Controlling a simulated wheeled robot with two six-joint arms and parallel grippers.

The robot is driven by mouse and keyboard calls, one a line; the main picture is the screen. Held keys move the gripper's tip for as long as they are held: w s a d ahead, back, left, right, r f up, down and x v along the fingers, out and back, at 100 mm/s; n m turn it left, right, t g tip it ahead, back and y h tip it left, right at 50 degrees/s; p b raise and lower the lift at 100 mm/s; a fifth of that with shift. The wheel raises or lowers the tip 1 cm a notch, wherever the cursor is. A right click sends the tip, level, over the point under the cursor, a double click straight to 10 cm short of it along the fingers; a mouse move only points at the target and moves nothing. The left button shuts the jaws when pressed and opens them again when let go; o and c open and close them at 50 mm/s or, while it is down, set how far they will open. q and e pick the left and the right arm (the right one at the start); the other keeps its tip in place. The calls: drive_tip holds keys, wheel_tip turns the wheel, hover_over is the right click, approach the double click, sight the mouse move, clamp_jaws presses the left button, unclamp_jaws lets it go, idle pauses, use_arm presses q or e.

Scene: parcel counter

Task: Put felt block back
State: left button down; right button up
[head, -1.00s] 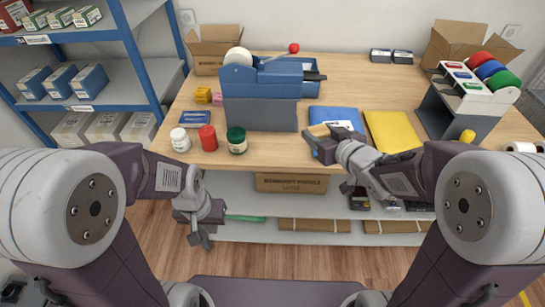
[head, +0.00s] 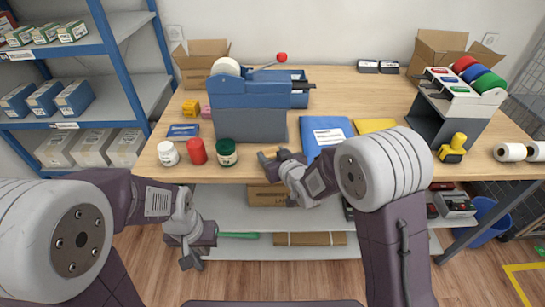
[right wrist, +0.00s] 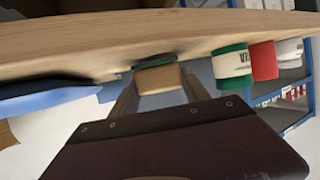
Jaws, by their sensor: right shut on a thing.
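The felt block (right wrist: 158,79) is a small tan wooden block with a green felt layer along one side. My right gripper (right wrist: 160,88) is shut on it. In the head view the felt block (head: 268,152) shows as a tan end at the tip of my right gripper (head: 272,160), near the counter's front edge, right of the green jar (head: 227,153). Whether it touches the counter cannot be told. My left gripper (head: 190,257) hangs low in front of the counter, away from the block; its finger opening is unclear.
A white jar (head: 168,153) and a red jar (head: 197,151) stand left of the green jar. A blue-grey dispenser (head: 250,124) stands behind. A blue mailer (head: 322,133) and a yellow mailer (head: 375,125) lie to the right.

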drive_tip(key=shift+f, duration=0.25)
drive_tip(key=shift+r, duration=0.1)
drive_tip(key=shift+f, duration=0.25)
drive_tip(key=o, duration=1.4)
drive_tip(key=shift+r, duration=0.1)
